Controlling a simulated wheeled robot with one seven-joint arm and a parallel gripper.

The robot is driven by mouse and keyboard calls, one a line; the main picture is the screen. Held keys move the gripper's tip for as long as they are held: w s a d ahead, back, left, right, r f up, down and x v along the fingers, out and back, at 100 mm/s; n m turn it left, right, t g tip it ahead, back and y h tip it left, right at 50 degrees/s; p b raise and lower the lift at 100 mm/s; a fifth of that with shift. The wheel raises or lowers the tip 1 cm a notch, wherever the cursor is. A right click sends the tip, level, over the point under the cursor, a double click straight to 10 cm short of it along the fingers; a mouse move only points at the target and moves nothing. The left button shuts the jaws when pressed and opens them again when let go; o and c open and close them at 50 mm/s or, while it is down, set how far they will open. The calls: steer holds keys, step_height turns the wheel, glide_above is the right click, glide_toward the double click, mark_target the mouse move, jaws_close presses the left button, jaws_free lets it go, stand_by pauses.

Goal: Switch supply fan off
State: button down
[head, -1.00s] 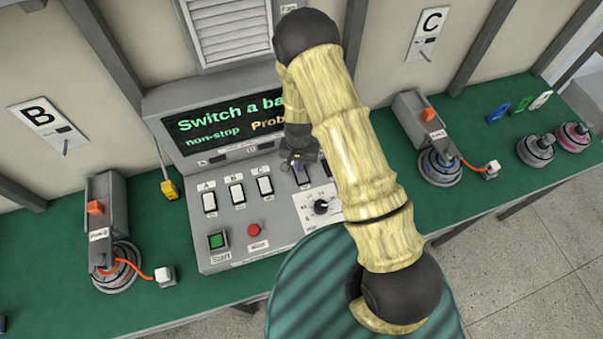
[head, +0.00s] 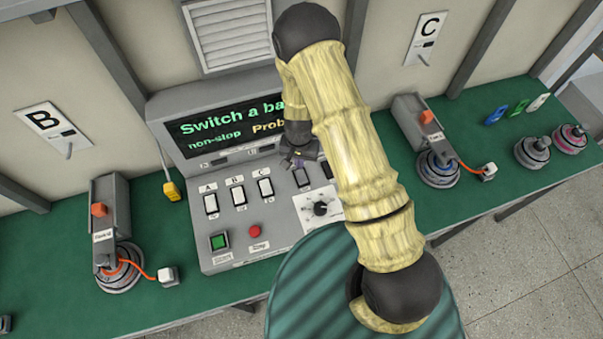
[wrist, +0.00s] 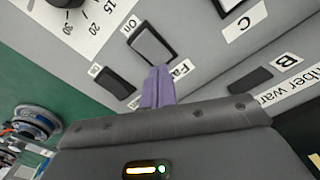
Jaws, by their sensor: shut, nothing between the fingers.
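The dark fan rocker switch (wrist: 152,45) shows in the wrist view, with a partly covered "Fa…" label at one end and an "On" label at the other. It also shows on the grey console in the head view (head: 301,177). My gripper's purple fingers (wrist: 159,86) are shut and empty. Their tips are close to the labelled "Fa…" end of the switch. I cannot tell whether they touch it. In the head view my gripper (head: 297,160) is just above the switch on the console. Which way the rocker is tilted is unclear.
Another dark switch (wrist: 113,83) lies beside the fan switch. White switches A (head: 211,204), B and C are to the left. A rotary knob (head: 320,208), green start button (head: 219,241) and red stop button (head: 254,231) are nearer. The screen (head: 225,122) stands behind.

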step_height(320, 180, up, 4)
steer(key=shift+f+p, duration=0.2)
steer(key=shift+p, duration=0.85)
step_height(320, 180, up, 14)
steer(key=f+n+t+b, duration=0.1)
steer(key=b, duration=0.4)
glide_above(300, 172)
steer(key=s+d, duration=0.3)
steer(key=d, duration=0.4)
steer(key=s+d+r+n+t+b, duration=0.1)
steer(key=s+d+r+b, duration=0.2)
steer(key=s+d+r, duration=0.3)
steer(key=s, duration=0.3)
steer(key=shift+s+d+r+n+t, duration=0.25)
steer(key=shift+d+r+n+t, duration=0.05)
steer(key=shift+r+n, duration=0.1)
steer(key=shift+s+a, duration=0.1)
